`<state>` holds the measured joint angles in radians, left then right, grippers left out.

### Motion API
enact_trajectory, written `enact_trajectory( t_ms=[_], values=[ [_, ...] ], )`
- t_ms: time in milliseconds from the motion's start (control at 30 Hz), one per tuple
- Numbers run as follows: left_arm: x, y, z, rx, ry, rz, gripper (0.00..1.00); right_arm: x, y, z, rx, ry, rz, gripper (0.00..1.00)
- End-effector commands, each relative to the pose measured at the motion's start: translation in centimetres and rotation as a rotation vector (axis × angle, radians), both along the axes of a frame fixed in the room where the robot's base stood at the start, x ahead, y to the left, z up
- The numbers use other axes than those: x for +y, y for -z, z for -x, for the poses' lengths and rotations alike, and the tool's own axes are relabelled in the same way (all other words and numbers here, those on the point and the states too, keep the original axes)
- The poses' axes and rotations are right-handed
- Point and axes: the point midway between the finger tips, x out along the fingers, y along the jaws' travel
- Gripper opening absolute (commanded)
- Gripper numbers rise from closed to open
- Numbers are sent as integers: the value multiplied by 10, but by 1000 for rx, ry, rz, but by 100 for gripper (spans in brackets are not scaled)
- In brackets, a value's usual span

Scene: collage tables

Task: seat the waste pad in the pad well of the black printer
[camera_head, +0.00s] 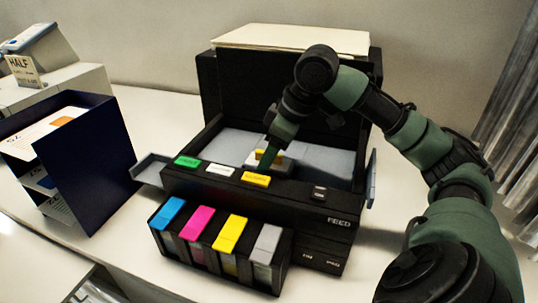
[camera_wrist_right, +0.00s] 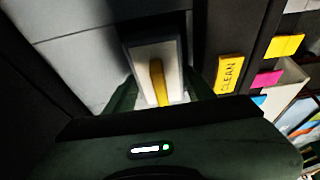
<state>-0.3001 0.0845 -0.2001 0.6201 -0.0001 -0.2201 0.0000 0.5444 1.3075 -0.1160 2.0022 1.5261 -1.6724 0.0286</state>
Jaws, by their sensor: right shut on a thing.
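The black printer (camera_head: 310,215) stands open on the white table, with a grey inner deck (camera_head: 325,162). The waste pad (camera_head: 281,160) is a pale block with a yellow grip on top. My right gripper (camera_head: 266,158) reaches down into the printer and is shut on the pad. In the right wrist view the pad (camera_wrist_right: 172,58) sits between the fingers (camera_wrist_right: 160,92), at a dark recess in the grey deck. My fingers hide part of the pad, and I cannot tell how deep it sits. My left gripper is not in view.
Blue, magenta, yellow and grey tanks (camera_head: 215,240) line the printer's front. Green, white and yellow buttons (camera_head: 256,180) edge the opening. The raised lid (camera_head: 240,95) stands behind. A dark blue file holder (camera_head: 90,165) stands left. A small grey tray (camera_head: 152,168) juts from the printer's left side.

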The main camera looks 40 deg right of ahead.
Motion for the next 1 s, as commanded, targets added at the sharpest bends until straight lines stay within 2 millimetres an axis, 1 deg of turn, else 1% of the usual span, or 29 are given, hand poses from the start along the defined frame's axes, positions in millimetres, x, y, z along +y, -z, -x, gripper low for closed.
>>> enact_trajectory(
  t_ms=[267,300,367,633,900,1000],
  values=[
    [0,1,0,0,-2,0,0,0,1,0,-1,0,0,12],
    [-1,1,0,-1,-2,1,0,0,1,0,-1,0,0,62],
    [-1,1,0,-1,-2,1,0,0,1,0,-1,0,0,79],
    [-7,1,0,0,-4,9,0,1,2,1,2,-3,-1,79],
    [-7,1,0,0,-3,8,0,2,3,1,5,-5,-3,79],
    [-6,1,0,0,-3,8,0,1,0,2,4,-5,-2,79]
  ],
)
